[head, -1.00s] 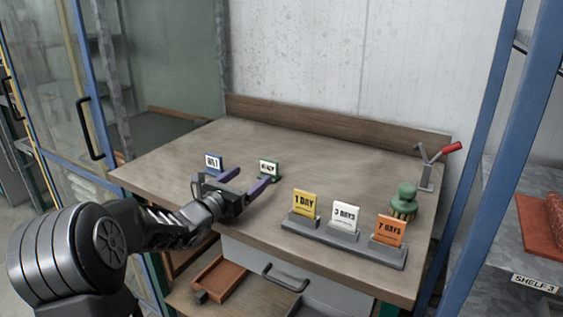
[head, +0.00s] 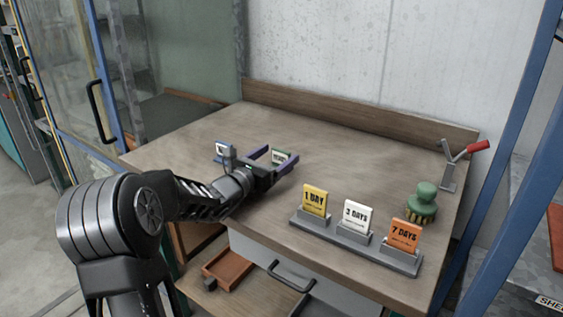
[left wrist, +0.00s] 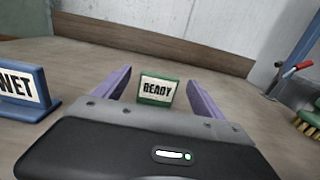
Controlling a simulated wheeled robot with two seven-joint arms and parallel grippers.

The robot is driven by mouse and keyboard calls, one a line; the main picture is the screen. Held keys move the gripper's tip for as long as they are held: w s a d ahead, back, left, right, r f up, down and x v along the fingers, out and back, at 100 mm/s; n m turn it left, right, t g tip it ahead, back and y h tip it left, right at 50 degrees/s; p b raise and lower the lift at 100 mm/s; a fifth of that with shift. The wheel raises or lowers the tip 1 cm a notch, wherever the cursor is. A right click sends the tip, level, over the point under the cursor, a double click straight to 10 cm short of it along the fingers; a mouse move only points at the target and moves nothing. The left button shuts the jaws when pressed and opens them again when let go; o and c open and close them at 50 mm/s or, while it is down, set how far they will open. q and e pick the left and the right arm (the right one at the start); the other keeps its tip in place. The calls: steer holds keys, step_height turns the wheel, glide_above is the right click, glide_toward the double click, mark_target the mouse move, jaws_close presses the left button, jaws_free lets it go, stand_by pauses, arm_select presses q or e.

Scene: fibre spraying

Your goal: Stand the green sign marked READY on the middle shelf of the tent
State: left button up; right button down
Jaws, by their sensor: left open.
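The green sign marked READY (head: 281,157) stands upright on the wooden bench top. In the left wrist view the READY sign (left wrist: 158,89) faces me between the two purple fingers, near their tips. My left gripper (head: 277,158) is open around the sign, and I cannot tell whether either finger touches it. It also shows in the left wrist view (left wrist: 157,90). My right gripper is not in view. The tent's middle shelf cannot be made out; a glass-fronted, blue-framed enclosure (head: 60,70) stands at the left.
A blue WET sign (left wrist: 27,90) stands just left of my left gripper. A grey rack (head: 360,246) holds the 1 DAY, 3 DAYS and 7 DAYS cards. A green brush (head: 422,198) and a red-handled tool (head: 462,158) are at the right. The bench's back middle is clear.

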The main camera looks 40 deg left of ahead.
mark_target(283, 151)
arm_select(q)
steer(key=shift+w, duration=0.25)
steer(key=w, duration=0.5)
steer(key=shift+p, duration=0.35)
steer(key=shift+c, duration=0.2)
steer(key=c, duration=1.5)
step_height(283, 151, up, 10)
steer(key=shift+r+p, duration=0.1)
steer(key=shift+p, duration=0.45)
steer(key=shift+c, duration=0.2)
